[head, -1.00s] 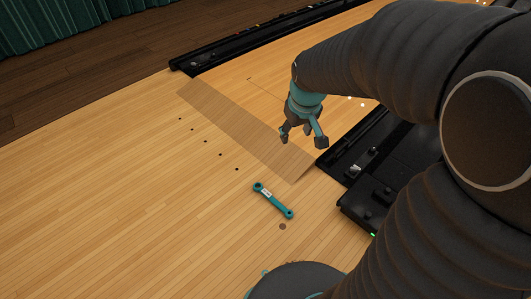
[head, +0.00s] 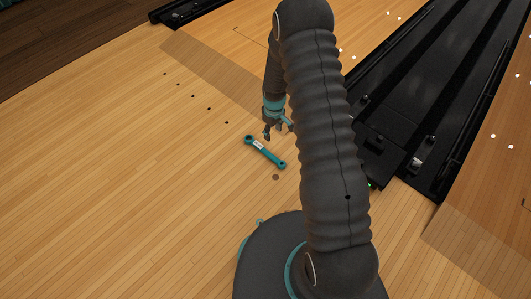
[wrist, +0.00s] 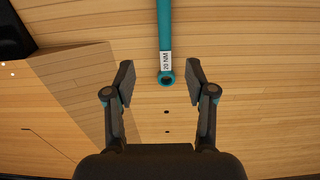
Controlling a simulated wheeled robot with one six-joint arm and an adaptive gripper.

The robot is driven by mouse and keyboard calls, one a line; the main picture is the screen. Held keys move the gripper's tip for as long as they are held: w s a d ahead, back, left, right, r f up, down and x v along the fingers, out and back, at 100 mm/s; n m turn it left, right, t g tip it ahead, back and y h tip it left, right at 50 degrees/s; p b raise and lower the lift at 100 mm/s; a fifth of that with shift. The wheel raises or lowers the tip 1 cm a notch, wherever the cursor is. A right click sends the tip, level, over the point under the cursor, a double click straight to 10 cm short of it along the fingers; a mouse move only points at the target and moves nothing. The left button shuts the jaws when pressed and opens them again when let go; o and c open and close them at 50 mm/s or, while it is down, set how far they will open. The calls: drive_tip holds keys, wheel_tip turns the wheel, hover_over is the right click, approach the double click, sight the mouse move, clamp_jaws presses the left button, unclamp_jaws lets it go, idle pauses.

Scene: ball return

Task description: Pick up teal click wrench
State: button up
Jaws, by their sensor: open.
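The teal click wrench (head: 265,152) lies flat on the wooden floor in the head view, slanting down to the right, with a white label near its upper left end. In the wrist view the wrench (wrist: 165,30) comes in from the top edge. Its ring end and its label, reading "20 NM", show between and just beyond the fingertips. My gripper (head: 279,131) is open and empty, above the floor near the wrench's labelled end. In the wrist view my gripper (wrist: 161,82) has its two fingers spread on either side of the ring end, touching nothing that I can see.
The black ball-return channel (head: 400,110) runs along the right of the head view. A small dark disc (head: 276,177) lies just below the wrench. Dark dots mark the floor at the left. The wooden floor left of the wrench is clear.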

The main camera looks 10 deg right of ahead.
hover_over(271, 155)
drive_tip(key=f, duration=0.7)
drive_tip(key=f+b, duration=0.1)
drive_tip(key=f, duration=0.2)
drive_tip(key=shift+w+d+f, duration=0.15)
drive_tip(key=shift+d+f, duration=0.15)
drive_tip(key=shift+f, duration=0.05)
drive_tip(key=shift+a+f, duration=0.2)
drive_tip(key=shift+f, duration=2.5)
clamp_jaws()
